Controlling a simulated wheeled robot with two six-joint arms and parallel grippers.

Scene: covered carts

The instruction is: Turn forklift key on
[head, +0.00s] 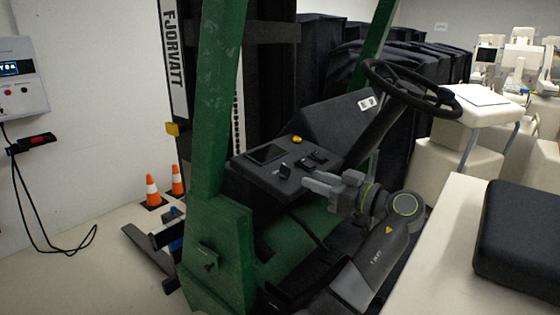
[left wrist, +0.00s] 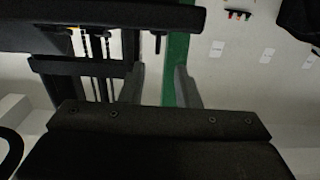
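The forklift key (head: 285,170) looks like a small black upright piece on the dark dash panel (head: 262,178), beside the screen. My left gripper (head: 308,182) is just right of the key at the panel's near edge, with its fingers pointing left toward it, apart from it. In the left wrist view, the two grey fingers (left wrist: 160,88) are spread with a gap and nothing between them. A dark stub (left wrist: 158,43), probably the key, shows beyond the fingers, roughly in line with the gap. Whether the key is turned is too small to tell. My right gripper is not in view.
A yellow button (head: 297,139) and black switches (head: 312,160) sit close to the key. The steering wheel (head: 412,90) is above right. The green forklift post (head: 219,100) rises at the left. A light table (head: 450,235) with a black cushion (head: 520,240) is at the right.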

